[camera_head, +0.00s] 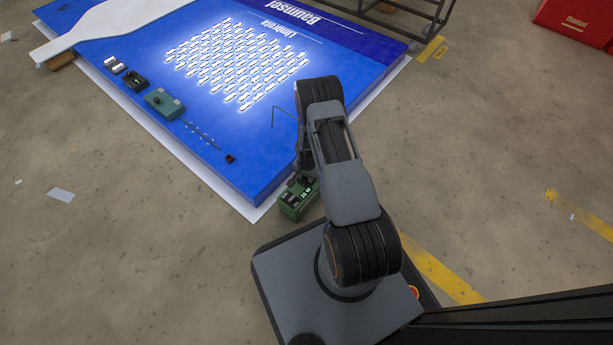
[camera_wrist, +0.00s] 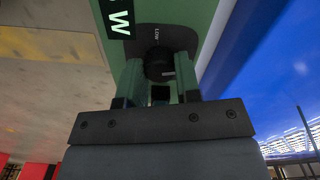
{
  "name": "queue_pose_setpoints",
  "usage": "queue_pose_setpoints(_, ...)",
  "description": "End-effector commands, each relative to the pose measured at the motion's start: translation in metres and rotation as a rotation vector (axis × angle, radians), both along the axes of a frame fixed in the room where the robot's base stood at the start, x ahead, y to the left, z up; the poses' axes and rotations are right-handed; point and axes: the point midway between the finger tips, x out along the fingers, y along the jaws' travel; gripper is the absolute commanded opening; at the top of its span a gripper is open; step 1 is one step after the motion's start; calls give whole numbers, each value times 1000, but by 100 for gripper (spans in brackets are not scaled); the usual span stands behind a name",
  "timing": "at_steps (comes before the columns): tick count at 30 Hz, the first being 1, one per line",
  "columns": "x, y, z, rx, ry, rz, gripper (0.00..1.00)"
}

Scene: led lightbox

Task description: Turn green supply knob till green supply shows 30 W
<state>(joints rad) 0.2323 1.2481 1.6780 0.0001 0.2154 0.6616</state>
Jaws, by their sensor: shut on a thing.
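The green supply (camera_head: 294,203) is a small green box beside the near corner of the blue panel, partly hidden by my arm. In the wrist view its green face (camera_wrist: 187,14) fills the top. The black knob (camera_wrist: 158,62) with a small white mark sits between the two fingers of my gripper (camera_wrist: 159,72), which is shut on it. A black label plate with white lettering surrounds the knob. The display (camera_wrist: 118,18) is cut off by the frame and shows a "W"; I cannot read the number.
The lit blue lightbox panel (camera_head: 228,165) lies on a white sheet. Along its left edge are a teal box (camera_head: 163,102), a small black box (camera_head: 134,81) and small tools. A red case (camera_head: 575,20) stands at the far right.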

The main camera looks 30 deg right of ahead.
Motion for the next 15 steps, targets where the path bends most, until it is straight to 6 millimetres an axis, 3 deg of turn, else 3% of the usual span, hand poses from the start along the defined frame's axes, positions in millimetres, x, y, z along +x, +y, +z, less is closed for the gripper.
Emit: queue_pose_setpoints(15,0,-1,0,0,0,-404,7)
